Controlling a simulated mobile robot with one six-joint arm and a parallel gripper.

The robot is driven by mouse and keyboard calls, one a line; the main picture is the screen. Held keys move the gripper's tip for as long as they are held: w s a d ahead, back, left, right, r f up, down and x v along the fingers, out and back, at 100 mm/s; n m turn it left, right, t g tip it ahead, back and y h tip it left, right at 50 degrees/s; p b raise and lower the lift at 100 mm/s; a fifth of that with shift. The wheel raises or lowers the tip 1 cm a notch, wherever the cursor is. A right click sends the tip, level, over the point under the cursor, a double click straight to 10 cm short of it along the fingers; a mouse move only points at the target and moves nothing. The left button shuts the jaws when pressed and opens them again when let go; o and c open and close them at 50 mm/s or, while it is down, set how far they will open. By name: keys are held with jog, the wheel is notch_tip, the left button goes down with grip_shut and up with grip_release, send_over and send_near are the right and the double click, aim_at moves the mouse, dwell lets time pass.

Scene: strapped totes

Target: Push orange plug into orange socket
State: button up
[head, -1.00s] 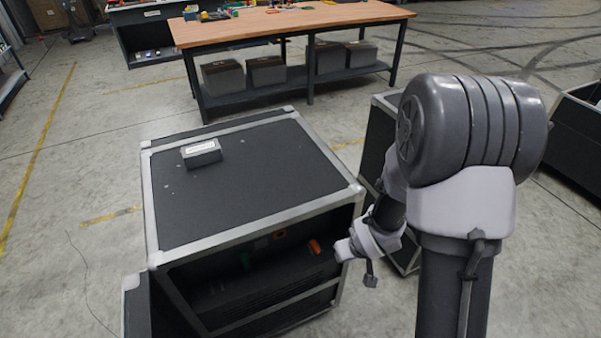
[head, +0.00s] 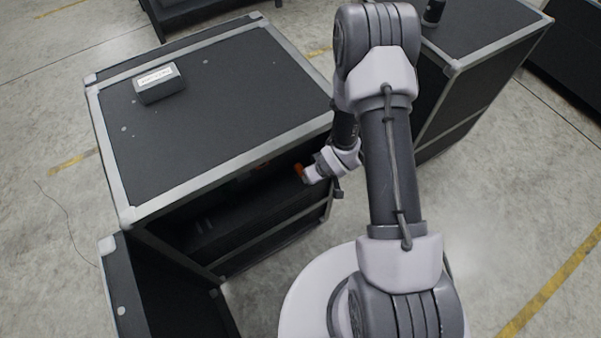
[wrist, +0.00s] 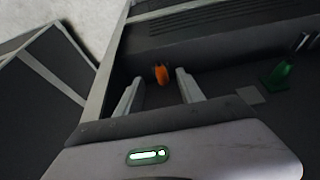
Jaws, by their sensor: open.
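An orange piece (head: 299,170), which looks like the orange plug, shows at the open front of the black case, right at the end of my arm. In the wrist view the orange piece (wrist: 161,74) stands between and slightly beyond the fingertips of my gripper (wrist: 159,78). The gripper is open, with a gap on both sides of the piece. In the head view my gripper (head: 308,174) is small and its fingers are hard to make out. A faint orange patch (head: 262,165) lies deeper under the case's top edge; I cannot tell if it is the orange socket.
The black case (head: 215,100) has pale metal edges and a small labelled box (head: 159,83) on top. A green piece (wrist: 278,74) stands right of the gripper in the wrist view. Another case (head: 480,60) stands to the right, and an open panel (head: 150,290) at lower left.

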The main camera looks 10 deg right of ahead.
jog(key=b+x, duration=0.1)
jog(key=x, duration=0.4)
jog(key=shift+w+f, duration=0.1)
jog(key=shift+f, duration=0.05)
jog(key=b+x, duration=0.3)
jog(key=x, duration=0.2)
jog(key=shift+w+d, duration=0.1)
jog(key=shift+w, duration=0.15)
grip_shut()
